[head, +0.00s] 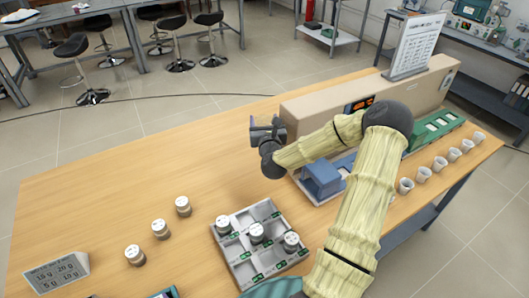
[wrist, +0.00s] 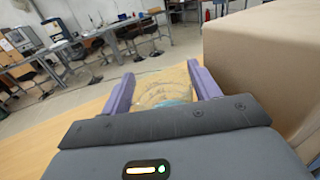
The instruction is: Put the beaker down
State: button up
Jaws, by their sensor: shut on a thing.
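A clear glass beaker (wrist: 163,92) shows between the two purple fingers in the wrist view, with something light blue low in it. My gripper (wrist: 160,74) is shut on it. In the head view my gripper (head: 268,130) is over the wooden table (head: 130,190), near the left end of the long beige unit (head: 325,108). I cannot make out the beaker clearly there. I cannot tell whether its base touches the table.
A grey compartment tray (head: 238,270) holds several white-lidded jars. More jars (head: 160,229) stand left of it, near a weights sign (head: 57,272). The table's left middle is clear.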

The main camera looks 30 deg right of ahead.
notch_tip(320, 180, down, 10)
jog(key=shift+r, duration=0.15)
jog(key=shift+f+p, duration=0.35)
jog(key=shift+f, duration=1.8)
jog(key=shift+f, duration=0.15)
jog(key=o, duration=0.9)
